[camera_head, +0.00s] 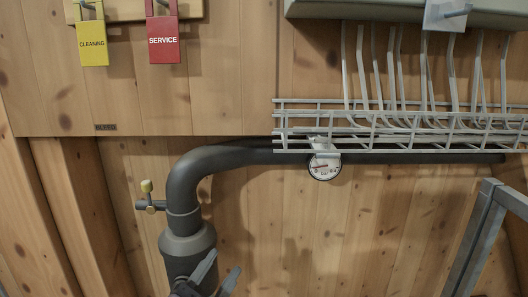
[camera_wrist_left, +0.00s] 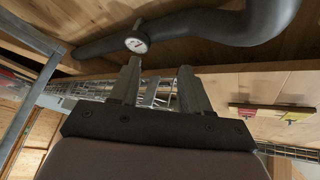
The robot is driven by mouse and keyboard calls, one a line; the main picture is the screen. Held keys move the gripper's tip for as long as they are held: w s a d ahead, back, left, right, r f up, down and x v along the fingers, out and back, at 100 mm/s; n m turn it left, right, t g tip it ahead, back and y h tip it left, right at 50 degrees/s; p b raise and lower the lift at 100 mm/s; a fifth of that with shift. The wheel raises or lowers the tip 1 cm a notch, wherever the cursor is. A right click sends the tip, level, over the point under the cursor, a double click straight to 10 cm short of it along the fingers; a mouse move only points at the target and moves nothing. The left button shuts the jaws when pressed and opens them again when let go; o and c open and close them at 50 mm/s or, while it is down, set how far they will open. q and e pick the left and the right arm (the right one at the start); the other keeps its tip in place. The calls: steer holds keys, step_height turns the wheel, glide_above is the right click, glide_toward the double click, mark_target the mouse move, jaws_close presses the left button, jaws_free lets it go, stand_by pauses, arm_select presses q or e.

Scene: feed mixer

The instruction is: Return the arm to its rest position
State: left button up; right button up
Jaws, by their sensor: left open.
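My left gripper (camera_head: 222,268) shows at the bottom of the head view, in front of the lower part of the dark pipe (camera_head: 188,190). In the left wrist view the two fingers of my left gripper (camera_wrist_left: 160,70) stand apart with nothing held between them. The fingers look clear of the pipe, though the exact distance cannot be told. My right gripper is in neither view.
A round gauge (camera_head: 324,165) sits on the pipe below a wire rack (camera_head: 400,130). A small valve (camera_head: 149,197) sticks out left of the pipe. A yellow CLEANING tag (camera_head: 92,44) and red SERVICE tag (camera_head: 163,40) hang above. A grey metal frame (camera_head: 475,235) stands right.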

arm_select(q)
steer(key=s+a+f+n+g+y+p, duration=0.1)
steer(key=s+a+f+n+g+y, duration=0.2)
steer(key=s+f, duration=0.7)
steer(key=s+a+f+n+g+y+p, duration=0.1)
steer(key=s+a+f+n+g+y, duration=0.3)
steer(key=s+a+f+n, duration=0.4)
step_height(320, 180, down, 7)
steer(key=s+a+g, duration=0.1)
steer(key=s, duration=0.2)
steer(key=shift+g+y, duration=0.3)
steer(key=shift+g, duration=0.1)
steer(key=shift+w, duration=0.1)
